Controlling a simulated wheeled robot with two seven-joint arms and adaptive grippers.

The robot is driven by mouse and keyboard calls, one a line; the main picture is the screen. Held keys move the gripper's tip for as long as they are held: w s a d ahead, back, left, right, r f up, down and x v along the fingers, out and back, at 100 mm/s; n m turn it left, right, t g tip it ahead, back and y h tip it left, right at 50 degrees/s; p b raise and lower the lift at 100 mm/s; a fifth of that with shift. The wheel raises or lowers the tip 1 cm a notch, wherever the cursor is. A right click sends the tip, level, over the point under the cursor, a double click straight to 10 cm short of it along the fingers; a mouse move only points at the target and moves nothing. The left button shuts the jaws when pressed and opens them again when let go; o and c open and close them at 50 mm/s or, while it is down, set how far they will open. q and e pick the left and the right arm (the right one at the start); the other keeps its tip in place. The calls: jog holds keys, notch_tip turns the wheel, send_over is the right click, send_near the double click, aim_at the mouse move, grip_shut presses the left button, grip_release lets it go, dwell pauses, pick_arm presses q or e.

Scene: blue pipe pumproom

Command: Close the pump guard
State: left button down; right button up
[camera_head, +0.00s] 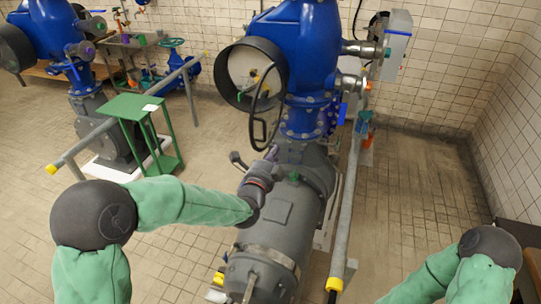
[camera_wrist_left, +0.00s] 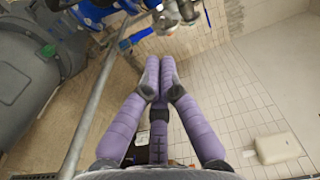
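The blue pump (camera_head: 308,45) stands at the centre of the head view, above a large grey motor (camera_head: 275,225). A round dark rim (camera_head: 228,85), which looks like the pump guard, projects from its left side around a pale disc. A black loop (camera_head: 254,130) hangs below that rim. I cannot tell whether the guard is open. My left gripper (camera_head: 270,154) is over the motor's upper end, below the rim and apart from it. In the left wrist view its purple fingers (camera_wrist_left: 158,72) come together with nothing between them. My right gripper is out of view.
A grey rail (camera_head: 350,205) with a yellow end runs right of the motor. A green stand (camera_head: 135,110) and another rail are at the left, near a second blue pump (camera_head: 55,30).

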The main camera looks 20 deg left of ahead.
pick_arm(q)
jog(key=w+a+p, duration=0.1)
jog(key=w+a, duration=0.2)
jog(key=w, duration=0.4)
jog(key=shift+a+p, duration=0.3)
jog(key=shift+p, duration=0.1)
jog(key=shift+a, duration=0.1)
